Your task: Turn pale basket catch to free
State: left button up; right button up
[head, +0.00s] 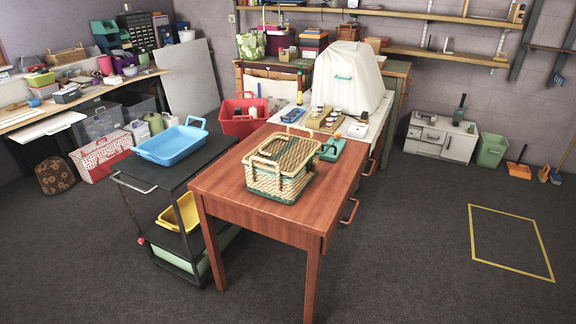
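A pale wicker basket (272,184) with a lid of darker brown slats (290,153) stands on the reddish wooden table (225,183). It has pale rope-like handles and a green band low on its side. The lid looks closed. The catch is too small to make out, so I cannot tell how it is turned. Neither of my grippers shows in the head view.
A teal box (333,150) sits just behind the basket. A dark cart (150,178) with a blue tray (171,146) stands left of the table. Behind are a red crate (232,124) and a white-draped shape (348,75). Open floor lies to the right.

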aim_at(313, 166)
jog(key=i+l+u, duration=0.45)
jog(key=i+l, duration=0.2)
jog(key=i+l+u, duration=0.2)
jog(key=l, duration=0.3)
jog(key=i+l+u, duration=0.2)
jog(key=l, duration=0.25)
jog(key=i, duration=0.1)
